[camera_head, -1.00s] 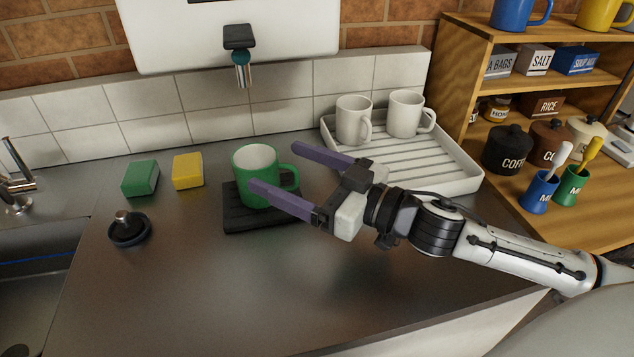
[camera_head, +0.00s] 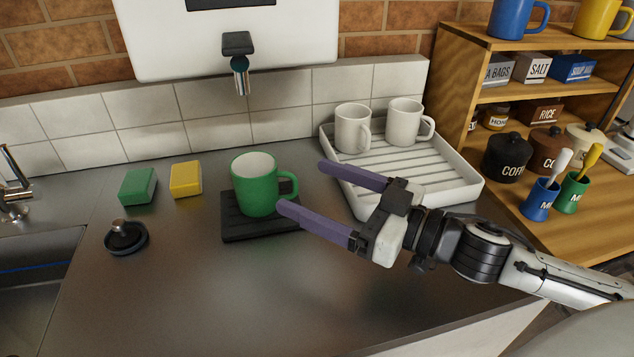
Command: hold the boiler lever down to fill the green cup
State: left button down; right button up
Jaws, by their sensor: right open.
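The green cup (camera_head: 254,190) stands upright on a black ridged mat (camera_head: 262,229) on the counter, its handle to the right. The white boiler (camera_head: 180,40) is on the wall at the back, with its dark lever (camera_head: 238,43) above a metal spout (camera_head: 241,78). The cup is below and in front of the spout; the lever looks untouched. My right gripper (camera_head: 300,184) is open, its two purple fingers pointing left, just right of the cup's handle. Nothing is between the fingers. My left gripper is not in view.
A white drying tray (camera_head: 455,188) with two white mugs (camera_head: 353,128) stands behind my right gripper. Green (camera_head: 138,187) and yellow (camera_head: 186,180) sponges and a black sink plug (camera_head: 126,238) lie left of the cup. A sink (camera_head: 35,275) is at far left, wooden shelves (camera_head: 460,60) at right. The front counter is clear.

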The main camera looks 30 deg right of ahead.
aim_at(236, 42)
jog(key=k, duration=1)
